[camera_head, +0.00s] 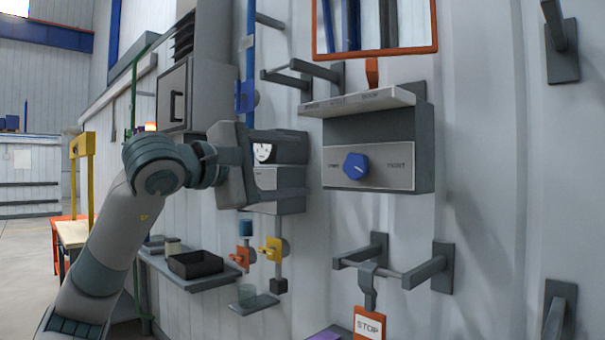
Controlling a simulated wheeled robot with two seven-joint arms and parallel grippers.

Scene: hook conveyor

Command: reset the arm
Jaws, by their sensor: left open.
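My left arm comes in from the lower left. Its dark grey gripper (240,165) is raised in front of the wall and points right, beside a white-faced gauge (263,152) and a grey box (282,183). The gripper is open, and I see nothing held in it. Its fingertips are hard to tell apart from the dark parts behind, and I cannot tell whether it touches them. My right gripper is out of view.
A control box with a blue knob (356,166) is on the wall at centre right. Wall hooks (405,270) stick out below it, with a STOP tag (369,323) hanging there. A small shelf holds a black tray (195,264). Open floor (27,262) shows at far left.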

